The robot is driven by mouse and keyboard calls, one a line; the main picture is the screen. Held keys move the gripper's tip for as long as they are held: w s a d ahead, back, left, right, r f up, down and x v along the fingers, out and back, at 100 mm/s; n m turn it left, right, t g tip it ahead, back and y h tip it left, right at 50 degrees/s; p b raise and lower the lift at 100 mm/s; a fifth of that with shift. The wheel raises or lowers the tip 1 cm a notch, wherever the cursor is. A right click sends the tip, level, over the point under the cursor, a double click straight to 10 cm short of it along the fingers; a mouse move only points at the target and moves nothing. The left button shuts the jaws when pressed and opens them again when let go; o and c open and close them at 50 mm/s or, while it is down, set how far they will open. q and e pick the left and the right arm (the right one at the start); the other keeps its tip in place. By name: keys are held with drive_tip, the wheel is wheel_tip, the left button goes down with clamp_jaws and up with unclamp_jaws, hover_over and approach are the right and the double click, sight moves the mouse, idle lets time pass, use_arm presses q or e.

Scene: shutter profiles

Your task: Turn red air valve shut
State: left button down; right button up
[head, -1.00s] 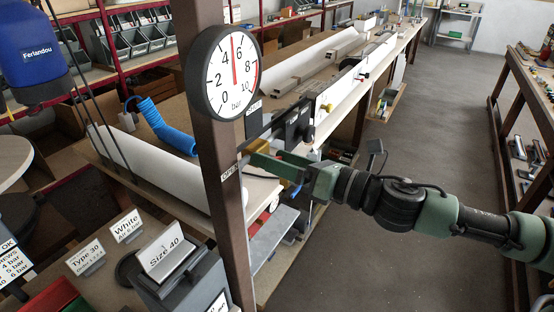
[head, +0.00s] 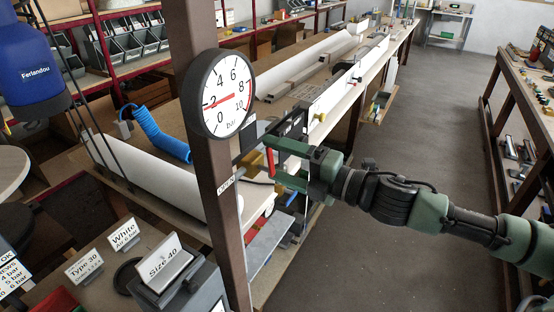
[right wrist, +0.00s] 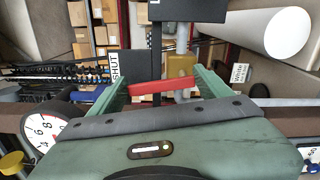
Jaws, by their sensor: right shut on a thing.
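The red air valve handle (head: 269,162) stands nearly upright in the head view, in front of the brass valve body (head: 251,161). My right gripper (head: 277,161) is shut on this handle, with one green finger above and one below. In the right wrist view the red handle (right wrist: 160,87) lies across between the two fingertips, and a SHUT label (right wrist: 115,68) is just left of it. An OPEN label (head: 226,186) is on the brown post. The round pressure gauge (head: 222,93) reads about 2 bar. My left gripper is not in view.
The brown post (head: 215,160) stands close to the left of the valve. A blue coiled hose (head: 160,136) and a long white profile (head: 145,175) lie on the bench behind. Signs including Size 40 (head: 163,256) stand in front. The aisle floor (head: 420,130) at right is clear.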

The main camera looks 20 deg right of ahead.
drive_tip(key=shift+w+d+m, duration=0.2)
drive_tip(key=shift+d+m, duration=0.1)
drive_tip(key=shift+m, duration=0.7)
drive_tip(key=o, duration=2.1)
drive_tip(key=shift+c, duration=0.2)
drive_tip(key=shift+f, duration=0.1)
drive_tip(key=b+v, duration=0.1)
drive_tip(key=v, duration=0.6)
drive_tip(key=shift+s+d+b, duration=0.25)
drive_tip(key=shift+s+b, duration=0.05)
